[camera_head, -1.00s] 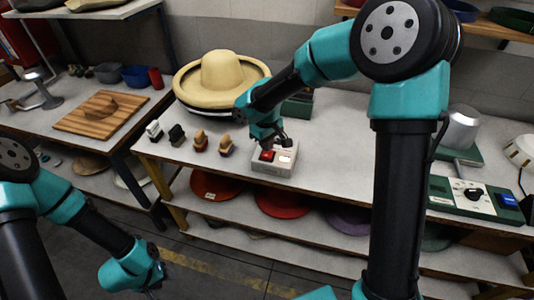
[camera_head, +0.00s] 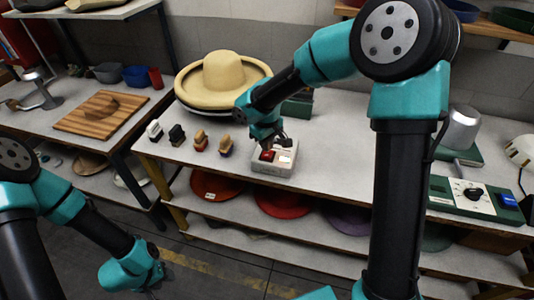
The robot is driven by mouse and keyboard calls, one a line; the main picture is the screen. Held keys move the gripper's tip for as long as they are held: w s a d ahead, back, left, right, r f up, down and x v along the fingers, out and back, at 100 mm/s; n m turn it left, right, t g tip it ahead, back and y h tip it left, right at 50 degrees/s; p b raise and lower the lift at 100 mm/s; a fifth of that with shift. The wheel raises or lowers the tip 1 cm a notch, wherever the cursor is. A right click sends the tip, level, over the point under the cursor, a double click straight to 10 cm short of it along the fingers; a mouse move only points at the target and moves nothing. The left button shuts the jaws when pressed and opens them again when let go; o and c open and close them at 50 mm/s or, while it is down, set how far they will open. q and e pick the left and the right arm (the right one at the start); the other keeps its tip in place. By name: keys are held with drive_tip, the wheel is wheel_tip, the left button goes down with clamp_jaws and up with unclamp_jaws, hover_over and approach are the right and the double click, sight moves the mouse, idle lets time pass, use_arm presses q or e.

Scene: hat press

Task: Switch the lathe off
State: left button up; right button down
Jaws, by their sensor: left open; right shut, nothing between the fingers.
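A pale switch box (camera_head: 272,168) sits near the front edge of the middle bench. It has a red button (camera_head: 267,155) on the left and a whitish button (camera_head: 285,158) on the right of its top. My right gripper (camera_head: 279,143) is shut and empty, pointing down at the back of the box, just behind the buttons. I cannot tell whether it touches the box. At the right, a green-based machine, which may be the lathe, has a metal block (camera_head: 460,130) and a panel with a black knob (camera_head: 472,194). My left gripper (camera_head: 152,293) is open at the lower left, low over the floor.
A straw hat (camera_head: 222,80) stands behind the box. A wooden board (camera_head: 101,113) lies on the left bench. Coloured hats lie on the shelf below. The bench right of the box is partly hidden by my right arm.

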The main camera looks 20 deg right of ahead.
sight(267, 155)
drive_tip(key=shift+f, duration=1.6)
idle(1.6)
drive_tip(key=shift+r, duration=3.5)
